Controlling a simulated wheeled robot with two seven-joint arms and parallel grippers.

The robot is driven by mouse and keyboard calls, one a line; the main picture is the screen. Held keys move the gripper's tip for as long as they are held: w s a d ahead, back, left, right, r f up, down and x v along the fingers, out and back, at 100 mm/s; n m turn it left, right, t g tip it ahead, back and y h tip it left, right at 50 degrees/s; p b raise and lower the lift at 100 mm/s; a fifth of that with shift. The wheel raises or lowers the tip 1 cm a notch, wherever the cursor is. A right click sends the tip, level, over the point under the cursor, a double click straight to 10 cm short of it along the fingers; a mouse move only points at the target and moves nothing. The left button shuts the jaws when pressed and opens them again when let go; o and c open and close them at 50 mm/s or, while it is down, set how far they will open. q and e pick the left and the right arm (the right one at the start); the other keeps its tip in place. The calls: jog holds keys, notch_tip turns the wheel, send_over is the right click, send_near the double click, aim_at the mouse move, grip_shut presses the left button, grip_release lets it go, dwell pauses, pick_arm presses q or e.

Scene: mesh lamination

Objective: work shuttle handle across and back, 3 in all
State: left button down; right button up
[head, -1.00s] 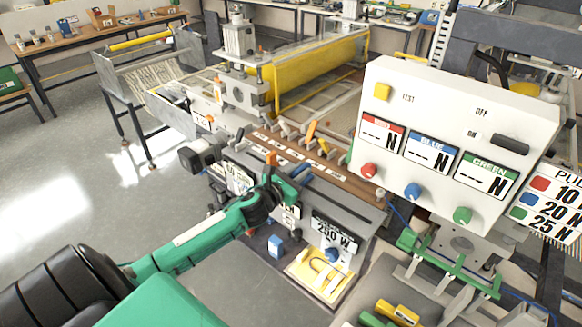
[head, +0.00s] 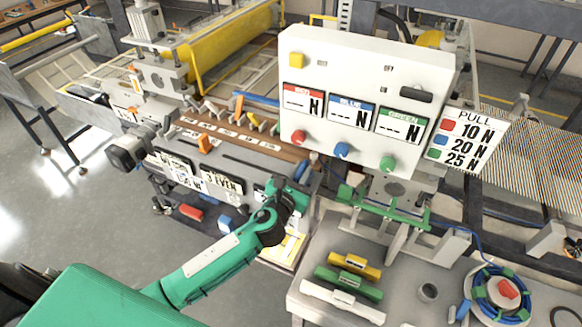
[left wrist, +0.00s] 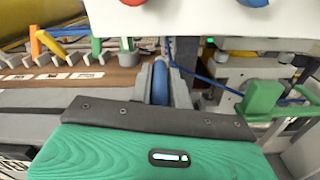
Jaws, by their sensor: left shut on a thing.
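The shuttle handle is a blue cylinder (left wrist: 160,82) that stands between the grey fingers of my left gripper (left wrist: 162,88) in the left wrist view. The left gripper is shut on it. In the head view my left gripper (head: 298,190) is at the right end of the grey bench front, below the brown strip (head: 245,145). The gripper body hides most of the handle there. My right gripper does not show in either view.
A white panel (head: 352,100) with red, blue and green knobs stands behind the gripper. A green bracket (head: 385,210) is close on the right. An orange lever (head: 205,143) is on the bench to the left. Several coloured bars, including a green one (head: 348,283), lie on a grey table.

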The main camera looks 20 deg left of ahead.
pick_arm(q)
jog(key=shift+d, duration=0.15)
jog(key=c, duration=1.4)
grip_release()
jog(key=shift+o, duration=0.2)
jog(key=shift+d, duration=0.15)
jog(key=shift+s, duration=0.1)
jog(key=shift+s+a+f, duration=0.15)
jog(key=shift+s+a, duration=0.05)
jog(key=shift+s, duration=0.05)
jog(key=s+b, duration=0.4)
jog(key=s, duration=0.9)
jog(key=shift+a, duration=0.35)
